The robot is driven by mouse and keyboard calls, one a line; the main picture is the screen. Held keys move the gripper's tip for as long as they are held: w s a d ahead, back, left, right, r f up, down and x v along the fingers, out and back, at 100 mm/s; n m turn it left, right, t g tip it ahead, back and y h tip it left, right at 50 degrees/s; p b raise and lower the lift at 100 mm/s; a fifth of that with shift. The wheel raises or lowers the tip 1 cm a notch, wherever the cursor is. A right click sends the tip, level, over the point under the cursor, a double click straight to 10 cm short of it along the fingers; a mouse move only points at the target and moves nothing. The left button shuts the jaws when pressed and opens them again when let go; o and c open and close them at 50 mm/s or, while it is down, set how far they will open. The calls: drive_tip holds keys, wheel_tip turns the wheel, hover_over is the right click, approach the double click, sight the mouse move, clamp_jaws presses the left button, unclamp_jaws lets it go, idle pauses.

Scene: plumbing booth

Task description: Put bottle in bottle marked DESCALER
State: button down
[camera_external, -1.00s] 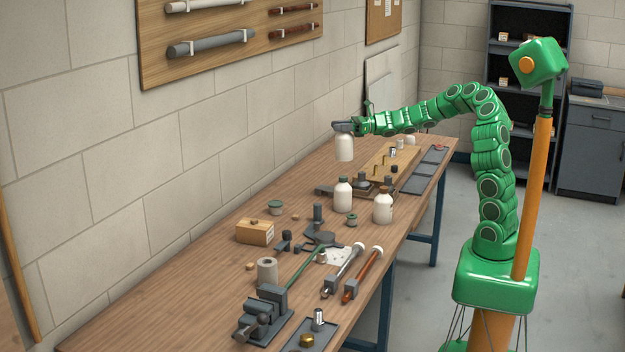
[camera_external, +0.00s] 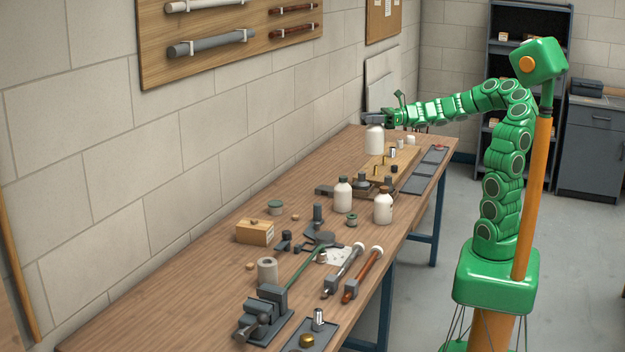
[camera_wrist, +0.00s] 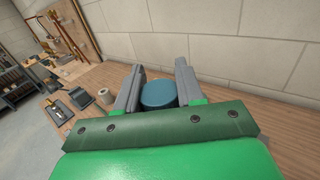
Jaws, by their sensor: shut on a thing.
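My gripper (camera_external: 376,119) is shut on a white bottle (camera_external: 375,140) and holds it upright in the air above the far part of the bench. In the wrist view the bottle's blue-grey cap (camera_wrist: 158,95) sits between the two grey fingers. Two other white bottles stand on the bench: one with a grey-green cap (camera_external: 343,195) and one with a brown cap (camera_external: 383,208). Both are nearer the camera than my gripper. I cannot read DESCALER on any bottle.
The workbench (camera_external: 190,270) holds a wooden board with fittings (camera_external: 408,158), grey trays (camera_external: 420,178), a small wooden box (camera_external: 255,232), a vise (camera_external: 265,312) and pipe tools (camera_external: 362,275). The block wall (camera_external: 90,150) runs along its left side. The bench's near left is clear.

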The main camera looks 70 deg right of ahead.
drive_tip(key=w+d+f, duration=0.2)
drive_tip(key=w+f, duration=1)
drive_tip(key=w, duration=0.1)
drive_tip(key=shift+w+d+f, duration=0.15)
drive_tip(key=shift+d+f, duration=0.15)
drive_tip(key=shift+f, duration=0.1)
idle(0.4)
drive_tip(key=c, duration=0.7)
unclamp_jaws()
drive_tip(key=shift+f, duration=0.15)
drive_tip(key=v, duration=1.2)
drive_tip(key=shift+a, duration=0.1)
